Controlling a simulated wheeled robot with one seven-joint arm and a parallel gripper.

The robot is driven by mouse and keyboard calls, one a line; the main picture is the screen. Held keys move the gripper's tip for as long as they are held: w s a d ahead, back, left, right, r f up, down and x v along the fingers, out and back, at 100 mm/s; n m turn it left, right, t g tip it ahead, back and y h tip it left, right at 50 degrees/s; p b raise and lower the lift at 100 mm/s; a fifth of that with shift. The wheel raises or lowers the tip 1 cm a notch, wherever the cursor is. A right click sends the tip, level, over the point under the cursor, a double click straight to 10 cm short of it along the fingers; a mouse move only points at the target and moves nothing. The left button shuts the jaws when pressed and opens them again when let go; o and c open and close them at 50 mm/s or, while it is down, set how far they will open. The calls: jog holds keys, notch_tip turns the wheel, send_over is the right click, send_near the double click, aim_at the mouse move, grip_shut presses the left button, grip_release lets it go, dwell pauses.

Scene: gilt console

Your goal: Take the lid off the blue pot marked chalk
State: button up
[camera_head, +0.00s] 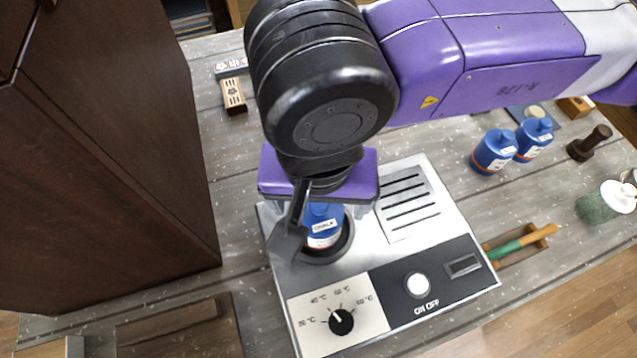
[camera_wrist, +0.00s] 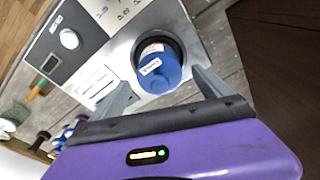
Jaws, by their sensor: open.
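The blue pot (camera_head: 323,226) with a white label, whose marking looks like "CHALK", stands in a dark round well of the grey appliance (camera_head: 448,224). In the wrist view the pot and its rounded blue lid (camera_wrist: 158,74) show from above, with the lid on. My gripper (camera_wrist: 166,92) is open, with one finger on each side of the lid and visible space between. In the head view my gripper (camera_head: 318,215) is over the pot and hides its top.
Two similar blue pots (camera_head: 493,152) (camera_head: 534,138) stand at the right. A wooden tray (camera_head: 540,243) with a green-handled tool lies beside the appliance. A tall dark cabinet (camera_head: 110,170) stands close on the left. A small wooden box (camera_head: 233,95) lies behind.

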jog(key=c, duration=1.4)
